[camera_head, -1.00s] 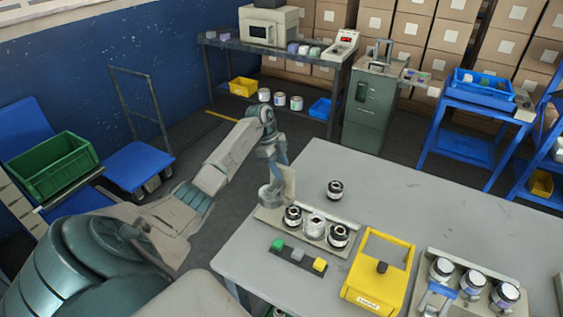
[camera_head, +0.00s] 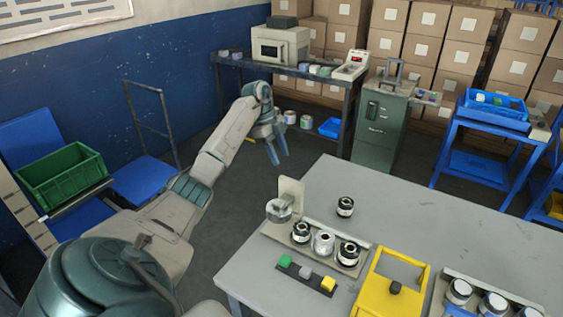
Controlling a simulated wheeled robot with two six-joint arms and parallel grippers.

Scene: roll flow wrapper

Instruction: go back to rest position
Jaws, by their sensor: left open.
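My left gripper (camera_head: 276,151) is open and empty. It hangs in the air beyond the far left edge of the grey table (camera_head: 449,222), apart from everything on it. My left arm comes in from the lower left and bends down at the wrist. My right gripper cannot be made out in this view.
Below the gripper a holder (camera_head: 291,193) with several black and white rolls stands at the table's left edge. A button strip (camera_head: 305,274) and a yellow box (camera_head: 386,289) are in front. A back bench (camera_head: 282,73), a green crate (camera_head: 62,177) and a green cabinet (camera_head: 381,125) stand farther off.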

